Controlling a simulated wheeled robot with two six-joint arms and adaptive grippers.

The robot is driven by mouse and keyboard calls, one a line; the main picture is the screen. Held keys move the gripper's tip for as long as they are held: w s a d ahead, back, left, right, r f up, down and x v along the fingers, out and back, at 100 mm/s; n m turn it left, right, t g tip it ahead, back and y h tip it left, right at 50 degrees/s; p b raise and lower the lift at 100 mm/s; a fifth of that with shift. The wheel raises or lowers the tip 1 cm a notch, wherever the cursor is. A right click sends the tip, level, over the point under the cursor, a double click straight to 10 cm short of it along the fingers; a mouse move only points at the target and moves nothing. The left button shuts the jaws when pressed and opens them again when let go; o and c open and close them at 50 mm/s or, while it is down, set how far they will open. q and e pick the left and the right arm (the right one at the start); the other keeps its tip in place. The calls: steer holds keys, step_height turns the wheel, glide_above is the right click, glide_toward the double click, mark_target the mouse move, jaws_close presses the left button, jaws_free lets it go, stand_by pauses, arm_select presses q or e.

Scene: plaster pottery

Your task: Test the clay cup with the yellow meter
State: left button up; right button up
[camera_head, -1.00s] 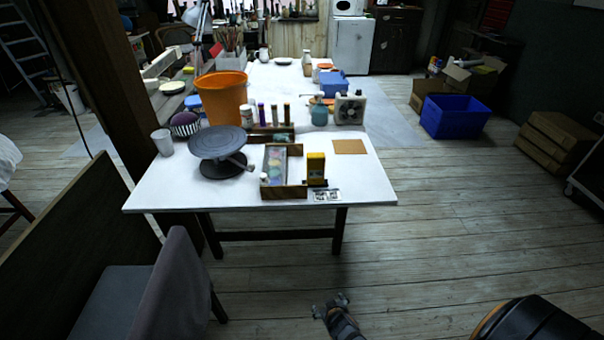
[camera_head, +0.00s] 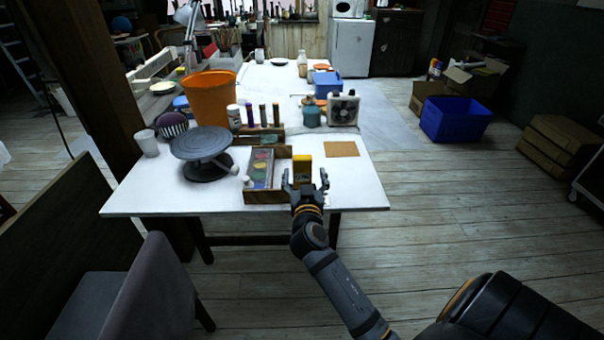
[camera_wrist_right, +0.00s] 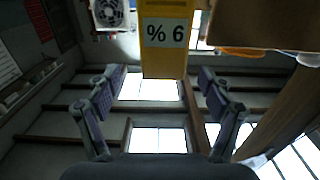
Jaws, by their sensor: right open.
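The yellow meter (camera_head: 302,168) stands upright near the front edge of the white table (camera_head: 225,204). In the right wrist view the meter (camera_wrist_right: 165,52) shows its "% 6" label close up. My right gripper (camera_head: 305,178) is open, just in front of the meter. In the wrist view its fingers (camera_wrist_right: 162,80) are spread to the left and right of the meter's lower end, and no contact shows. A pale grey cup (camera_head: 147,146) stands at the table's left; I cannot tell if it is clay. My left gripper is out of view.
A wooden tray (camera_head: 262,197) with coloured discs lies just left of the meter. A grey turntable (camera_head: 202,142) and an orange bucket (camera_head: 209,99) stand further left. A tan board (camera_head: 341,149) lies right of the meter. A small fan (camera_head: 343,110) stands behind.

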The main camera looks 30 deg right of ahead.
mark_target(303, 168)
steer(key=shift+a+p+x, duration=0.2)
steer(key=shift+p+x, duration=0.2)
steer(key=shift+x, duration=2.35)
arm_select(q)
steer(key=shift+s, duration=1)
arm_select(e)
steer(key=shift+f, duration=0.15)
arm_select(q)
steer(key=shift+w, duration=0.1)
arm_select(e)
steer(key=shift+c, duration=0.3)
